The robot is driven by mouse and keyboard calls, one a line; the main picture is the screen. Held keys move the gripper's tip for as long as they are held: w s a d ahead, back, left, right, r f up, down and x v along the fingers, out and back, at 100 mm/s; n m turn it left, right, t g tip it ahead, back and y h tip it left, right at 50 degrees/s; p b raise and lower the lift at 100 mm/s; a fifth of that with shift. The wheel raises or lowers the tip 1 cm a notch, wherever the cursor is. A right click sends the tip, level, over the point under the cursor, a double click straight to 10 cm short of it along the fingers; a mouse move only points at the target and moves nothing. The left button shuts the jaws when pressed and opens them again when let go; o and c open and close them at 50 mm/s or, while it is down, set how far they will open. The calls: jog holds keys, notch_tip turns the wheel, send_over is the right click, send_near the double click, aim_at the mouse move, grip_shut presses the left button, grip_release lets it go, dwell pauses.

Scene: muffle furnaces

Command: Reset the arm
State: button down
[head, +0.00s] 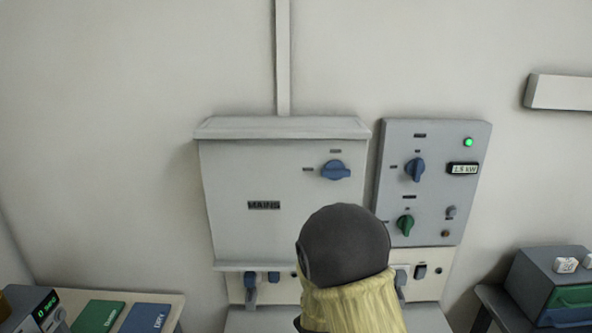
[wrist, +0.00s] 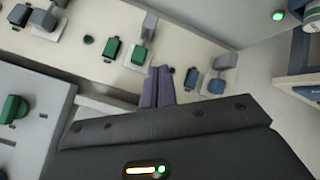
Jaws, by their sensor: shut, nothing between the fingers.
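My gripper (wrist: 160,86) shows in the wrist view as two purple-grey fingers close together, shut and empty. They stick out past my dark wrist housing, in front of a pale strip (wrist: 118,62) with switches. I cannot tell how near the fingertips are to the strip. In the head view my arm, with a dark rounded joint and a yellow sleeve, rises at the lower middle in front of the wall panels. It hides my gripper and part of the strip below the panels.
The grey MAINS box (head: 232,232) has a blue knob (head: 335,170). The control panel (head: 395,140) at its right has blue and green knobs, a lit green lamp (head: 468,142) and a "1.5 kW" display (head: 463,169). Tables stand at both sides. The upper wall is mostly clear.

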jog(key=s+d+r+m+g, duration=0.3)
jog(key=s+d+r, duration=0.1)
jog(key=s, duration=0.6)
jog(key=s+d+r+m+g+p, duration=0.1)
jog(key=s+d+r+m+g, duration=0.2)
jog(key=s, duration=0.8)
jog(key=d+r+g, duration=0.1)
jog(key=d+r, duration=0.1)
jog(key=d, duration=0.1)
jog(key=shift+s+m+y, duration=0.2)
jog(key=shift+m+y, duration=0.1)
jog(key=shift+m, duration=0.1)
jog(key=shift+w+a+f, duration=0.1)
jog(key=c, duration=2.2)
grip_release()
